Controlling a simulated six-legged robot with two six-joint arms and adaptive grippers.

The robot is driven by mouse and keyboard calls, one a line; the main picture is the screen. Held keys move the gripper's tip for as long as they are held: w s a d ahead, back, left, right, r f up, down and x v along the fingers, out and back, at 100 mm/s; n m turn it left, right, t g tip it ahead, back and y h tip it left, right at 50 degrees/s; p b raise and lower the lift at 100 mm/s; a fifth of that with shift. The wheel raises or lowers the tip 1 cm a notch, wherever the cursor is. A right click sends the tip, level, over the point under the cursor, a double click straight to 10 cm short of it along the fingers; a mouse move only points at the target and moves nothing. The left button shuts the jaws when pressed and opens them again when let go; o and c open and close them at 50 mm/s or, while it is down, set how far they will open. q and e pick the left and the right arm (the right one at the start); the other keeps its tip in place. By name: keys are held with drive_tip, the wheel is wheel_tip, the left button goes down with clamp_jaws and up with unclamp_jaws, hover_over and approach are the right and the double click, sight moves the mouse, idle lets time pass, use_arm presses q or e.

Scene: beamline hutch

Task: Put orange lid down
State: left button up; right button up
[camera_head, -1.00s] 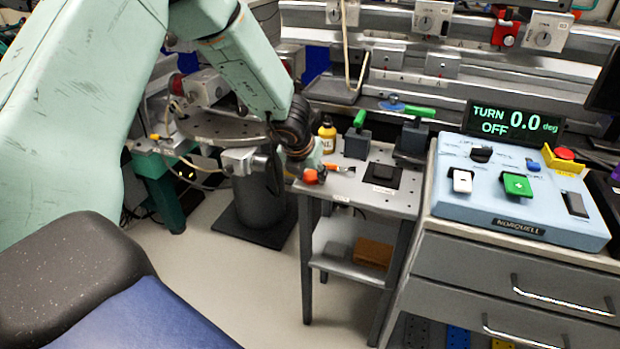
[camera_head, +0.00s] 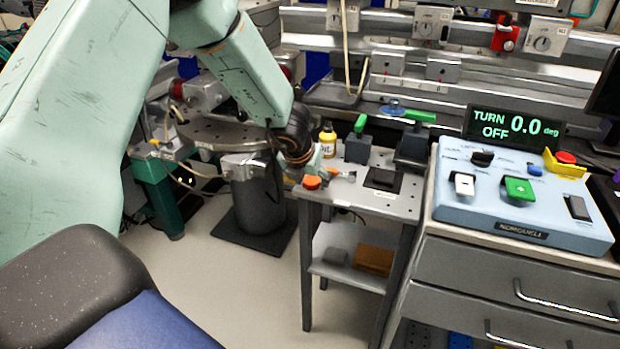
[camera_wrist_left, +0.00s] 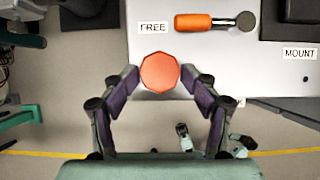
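The orange lid (camera_head: 312,182) sits at the front left corner of the small grey table (camera_head: 350,195). In the left wrist view the lid (camera_wrist_left: 160,73) is a flat orange disc near the table edge, between my left gripper's fingertips. My left gripper (camera_wrist_left: 162,77) is open, one finger on each side of the lid. A narrow gap shows at the right finger; the left finger is very close, and contact cannot be told. In the head view my left gripper (camera_head: 313,168) is just above and behind the lid, partly hidden by its wrist. My right gripper is not in view.
An orange-handled tool (camera_wrist_left: 205,22) lies by the FREE label, near the lid. A yellow bottle (camera_head: 327,140), green-handled blocks (camera_head: 358,145) and a dark square pad (camera_head: 383,179) stand on the table. A blue control box (camera_head: 520,195) is to the right.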

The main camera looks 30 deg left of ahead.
use_arm(q)
drive_tip(key=shift+s+d+f, duration=0.1)
drive_tip(key=shift+s+f, duration=0.3)
drive_tip(key=shift+s, duration=0.05)
drive_tip(key=shift+w+r+p, duration=0.2)
drive_tip(key=shift+r+p, duration=0.55)
drive_tip(key=shift+r, duration=0.1)
drive_tip(key=p+v, duration=0.4)
drive_tip(key=v, duration=0.7)
drive_tip(key=s+d+f+m+g+y, duration=0.2)
drive_tip(key=s+d+f+m+g, duration=0.1)
drive_tip(key=s+f+m, duration=1.45)
drive_tip(key=s+d+f+m+g+h, duration=0.1)
drive_tip(key=s+d+f+m, duration=0.2)
drive_tip(key=s+d+m, duration=0.2)
drive_tip(key=s+d+f+m+g+h, duration=0.1)
drive_tip(key=s+d+f+m+h, duration=0.1)
drive_tip(key=s+m, duration=0.9)
drive_tip(key=d+f+m, duration=0.1)
drive_tip(key=d+m, duration=0.1)
drive_tip(key=m, duration=0.3)
drive_tip(key=shift+d+g, duration=0.3)
drive_tip(key=shift+d, duration=0.1)
